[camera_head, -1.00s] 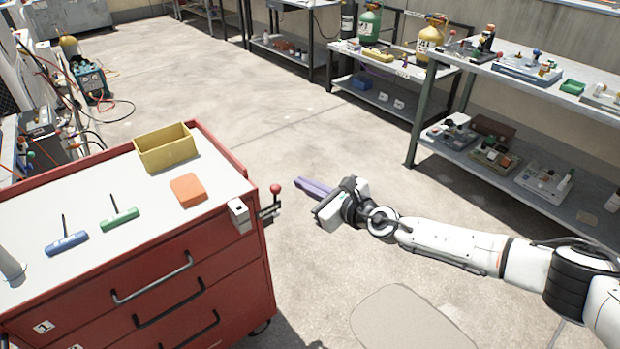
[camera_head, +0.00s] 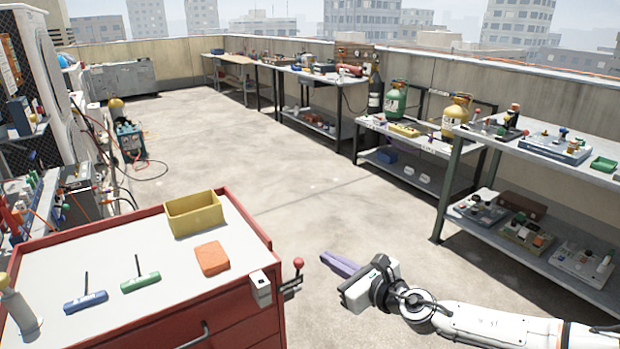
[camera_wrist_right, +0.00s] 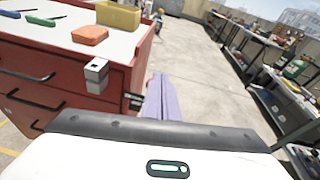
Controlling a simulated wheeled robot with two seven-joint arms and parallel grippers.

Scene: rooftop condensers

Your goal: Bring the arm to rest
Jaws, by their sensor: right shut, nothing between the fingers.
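My right arm (camera_head: 490,326) comes in from the lower right in the head view. Its gripper (camera_head: 338,263) has purple fingers, which are closed together with nothing between them. They point left towards the front right corner of a red tool cabinet (camera_head: 262,330), apart from it over open floor. In the right wrist view the purple fingers (camera_wrist_right: 162,100) point away from me, just right of the cabinet.
On the cabinet top are a yellow bin (camera_head: 194,214), an orange block (camera_head: 212,258), a green T-handle tool (camera_head: 140,281) and a blue one (camera_head: 86,301). A red-knobbed lever (camera_head: 298,264) sticks out at its corner. Shelved benches (camera_head: 560,170) line the right. The floor between is clear.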

